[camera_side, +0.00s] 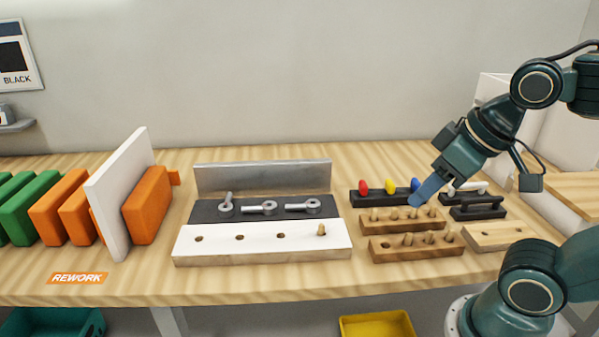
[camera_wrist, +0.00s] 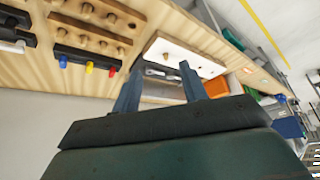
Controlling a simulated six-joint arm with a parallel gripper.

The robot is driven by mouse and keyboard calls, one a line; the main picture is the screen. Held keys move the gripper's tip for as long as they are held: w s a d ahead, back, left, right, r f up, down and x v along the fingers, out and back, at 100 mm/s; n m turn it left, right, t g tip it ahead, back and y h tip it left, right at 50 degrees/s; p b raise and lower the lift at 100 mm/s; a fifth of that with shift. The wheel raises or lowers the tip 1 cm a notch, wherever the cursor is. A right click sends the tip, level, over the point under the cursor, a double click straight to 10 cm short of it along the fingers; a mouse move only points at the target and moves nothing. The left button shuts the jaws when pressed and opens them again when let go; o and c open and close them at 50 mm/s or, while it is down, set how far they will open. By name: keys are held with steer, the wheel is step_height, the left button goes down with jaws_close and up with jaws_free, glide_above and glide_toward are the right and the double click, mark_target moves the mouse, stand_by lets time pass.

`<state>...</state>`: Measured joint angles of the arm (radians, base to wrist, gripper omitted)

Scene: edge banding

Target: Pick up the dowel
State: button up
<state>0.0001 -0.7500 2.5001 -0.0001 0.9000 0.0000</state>
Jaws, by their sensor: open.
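Several short wooden dowels (camera_side: 407,239) stand upright in two wooden racks, a front rack (camera_side: 415,255) and a back rack (camera_side: 378,229). The racks also show at the upper left of the wrist view (camera_wrist: 85,36). One more dowel (camera_side: 321,229) stands in the right end of a white-topped board (camera_side: 265,245) with several empty holes. My gripper (camera_side: 417,203) points down and left over the back rack, its tips close to the dowels there; contact cannot be told. In the wrist view its fingers (camera_wrist: 157,75) are spread with nothing visible between them.
A black holder (camera_side: 360,198) with red, yellow and blue pieces stands behind the racks. A dark strip with metal fittings (camera_side: 265,208) lies behind the white board. Orange blocks (camera_side: 147,208) and a white panel (camera_side: 112,195) stand left. The table front is mostly clear.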

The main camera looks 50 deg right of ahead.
steer(key=shift+w, duration=0.1)
steer(key=shift+c, duration=0.4)
steer(key=w+d+f+m+g+y, duration=0.1)
steer(key=w+d+f+m, duration=0.1)
steer(key=w+m, duration=0.6)
steer(key=w+d+f+m+g+y, duration=0.1)
steer(key=w+m, duration=0.7)
steer(key=m, duration=1.1)
steer(key=shift+d+f+y, duration=0.55)
steer(key=shift+f+y, duration=0.05)
steer(key=shift+f, duration=0.25)
steer(key=shift+w, duration=0.1)
glide_toward(321, 233)
steer(key=shift+w+a+f, duration=0.1)
steer(key=shift+w+f, duration=0.75)
